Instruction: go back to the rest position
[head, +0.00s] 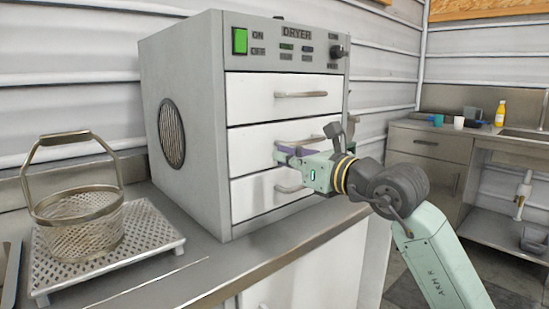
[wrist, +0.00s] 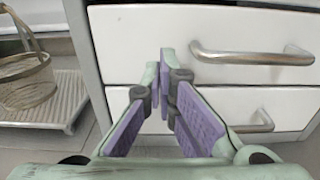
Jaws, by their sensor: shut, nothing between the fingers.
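My gripper (head: 279,152) is in front of the dryer's middle drawer, at the left part of its front. In the wrist view my gripper (wrist: 164,58) shows its two purple-padded fingers with the tips together and nothing between them. The grey dryer (head: 185,60) stands on the counter with its drawers closed. The middle drawer's handle (wrist: 250,56) is to the right of the fingertips in the wrist view, apart from them. The lower drawer's handle (wrist: 255,124) is below it. Whether the fingertips touch the drawer front I cannot tell.
A wire basket (head: 80,222) with a raised handle stands on a perforated tray (head: 155,243) left of the dryer. The top drawer's handle (head: 301,94) sticks out above my gripper. A side cabinet (head: 432,143) with a bottle and cups is at the back right.

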